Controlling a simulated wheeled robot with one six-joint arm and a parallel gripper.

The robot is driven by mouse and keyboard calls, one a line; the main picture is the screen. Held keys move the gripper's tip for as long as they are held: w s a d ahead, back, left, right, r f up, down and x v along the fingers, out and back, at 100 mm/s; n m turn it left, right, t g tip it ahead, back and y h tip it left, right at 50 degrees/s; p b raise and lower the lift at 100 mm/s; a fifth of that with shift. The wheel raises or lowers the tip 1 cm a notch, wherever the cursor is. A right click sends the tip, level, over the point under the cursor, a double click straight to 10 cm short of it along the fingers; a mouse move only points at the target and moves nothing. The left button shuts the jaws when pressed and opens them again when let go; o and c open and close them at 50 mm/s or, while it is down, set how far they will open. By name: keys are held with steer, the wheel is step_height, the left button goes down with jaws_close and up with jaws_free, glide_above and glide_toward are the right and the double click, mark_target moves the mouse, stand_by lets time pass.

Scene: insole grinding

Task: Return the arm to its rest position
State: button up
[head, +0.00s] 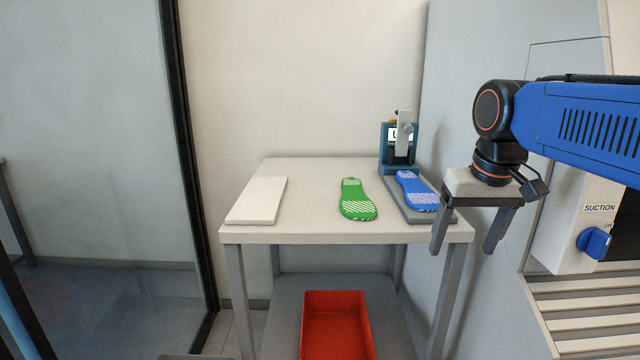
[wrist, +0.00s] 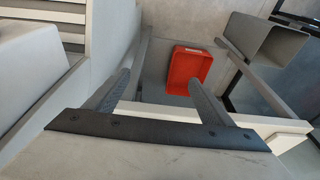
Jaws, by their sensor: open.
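My gripper (head: 465,247) hangs at the right of the head view, jaws pointing down, fingers wide apart with nothing between them. It is at the right front corner of the white table (head: 310,232), apart from the insoles. In the wrist view my gripper (wrist: 158,85) also shows two spread, empty fingers. A green insole (head: 357,199) lies on the table top. A blue insole (head: 416,190) lies on the grey base plate of the small press-like device (head: 399,160).
A white flat board (head: 257,200) lies on the table's left. A red bin (head: 337,325) is below the table, also in the wrist view (wrist: 187,68). A machine with a blue suction knob (head: 594,242) and slats stands at right. A glass panel (head: 90,150) is at left.

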steer(key=s+d+f+t, duration=0.2)
steer(key=s+f, duration=1.2)
steer(key=f, duration=0.3)
steer(key=shift+f, duration=0.25)
